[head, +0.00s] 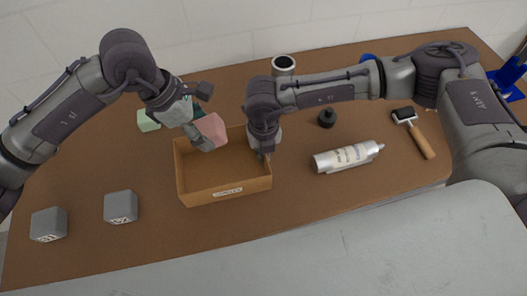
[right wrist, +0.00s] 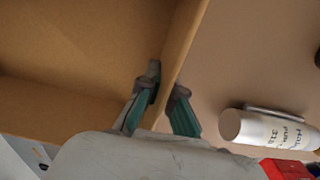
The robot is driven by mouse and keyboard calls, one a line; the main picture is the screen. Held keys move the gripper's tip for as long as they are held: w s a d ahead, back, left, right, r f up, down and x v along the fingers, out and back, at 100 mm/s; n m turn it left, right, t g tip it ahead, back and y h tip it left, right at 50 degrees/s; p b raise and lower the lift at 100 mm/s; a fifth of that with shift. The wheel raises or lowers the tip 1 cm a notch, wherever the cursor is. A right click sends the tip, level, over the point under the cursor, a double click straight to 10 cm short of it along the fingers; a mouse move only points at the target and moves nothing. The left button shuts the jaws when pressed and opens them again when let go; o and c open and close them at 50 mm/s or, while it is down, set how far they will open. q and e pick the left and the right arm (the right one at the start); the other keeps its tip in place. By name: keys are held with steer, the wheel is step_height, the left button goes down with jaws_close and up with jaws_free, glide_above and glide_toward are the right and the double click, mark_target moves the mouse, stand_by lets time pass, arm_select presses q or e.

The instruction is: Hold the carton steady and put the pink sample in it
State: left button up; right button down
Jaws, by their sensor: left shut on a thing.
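The pink sample (head: 212,127) is a soft-looking block. My left gripper (head: 203,118) is shut on it and holds it raised over the back left part of the carton. The open-topped brown carton (head: 200,190) stands on the table with a white label on its front wall; its visible floor looks empty. My right gripper (head: 263,155) is at the carton's right wall.
A pale green block (head: 147,121) lies behind the carton to the left. Two grey labelled cubes (head: 48,224) (head: 121,206) stand at the front left. A silver tube (head: 345,157), a black knob-like object (head: 327,118) and a wooden-handled roller (head: 420,135) lie to the right.

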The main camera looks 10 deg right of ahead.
arm_select(q)
steer(key=shift+f, duration=5.8)
steer(key=o, duration=0.9)
steer(key=v, duration=1.2)
arm_select(e)
steer(key=c, duration=1.2)
jaws_free()
steer(key=shift+c, duration=0.2)
